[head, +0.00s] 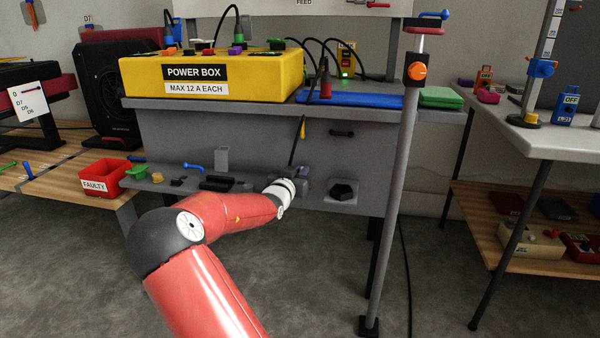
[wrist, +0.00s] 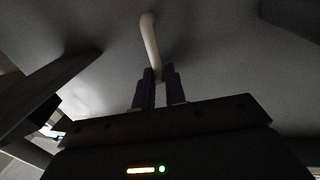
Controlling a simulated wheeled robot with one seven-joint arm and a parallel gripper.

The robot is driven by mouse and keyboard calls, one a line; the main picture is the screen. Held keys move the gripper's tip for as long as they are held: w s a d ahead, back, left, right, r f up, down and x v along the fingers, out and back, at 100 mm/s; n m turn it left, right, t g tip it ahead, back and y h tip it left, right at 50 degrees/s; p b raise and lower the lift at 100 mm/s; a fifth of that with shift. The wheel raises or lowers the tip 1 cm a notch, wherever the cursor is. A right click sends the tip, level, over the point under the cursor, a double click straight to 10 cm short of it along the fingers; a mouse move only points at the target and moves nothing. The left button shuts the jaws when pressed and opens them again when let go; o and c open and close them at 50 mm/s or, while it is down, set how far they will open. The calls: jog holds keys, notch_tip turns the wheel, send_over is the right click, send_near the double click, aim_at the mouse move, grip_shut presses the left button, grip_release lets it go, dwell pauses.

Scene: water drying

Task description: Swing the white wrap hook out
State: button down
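The white wrap hook (wrist: 149,38) shows in the wrist view as a pale, bent rod against a grey surface. Its lower end runs down between the two dark purple fingers of my gripper (wrist: 159,76). The fingers are close together, with only about the rod's width between them, and look shut on it. In the head view my gripper (head: 304,184) is small, at the end of my red arm, low in front of the grey bench panel. I cannot make out the hook in that view.
A grey shelf (head: 185,178) with small parts lies left of my gripper. A black knob on a plate (head: 343,191) is to its right. A grey post (head: 393,200) stands farther right. The yellow power box (head: 212,76) sits on the bench above, and a cable hangs down near my gripper.

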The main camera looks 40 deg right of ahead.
dwell(0.3)
jog(key=n, duration=0.1)
jog(key=w+a+n+p, duration=0.1)
jog(key=n, duration=0.1)
jog(key=n+p, duration=0.1)
jog(key=shift+w+a+f+n+t, duration=0.25)
jog(key=shift+w+f+n+t, duration=0.05)
jog(key=shift+w+f+n, duration=0.1)
jog(key=shift+h, duration=0.3)
jog(key=c, duration=1.5)
grip_release()
jog(key=shift+o, duration=0.2)
jog(key=shift+a, duration=0.1)
jog(key=v, duration=0.7)
jog(key=shift+s+a+p, duration=0.2)
jog(key=shift+a+p, duration=0.05)
jog(key=shift+p, duration=0.1)
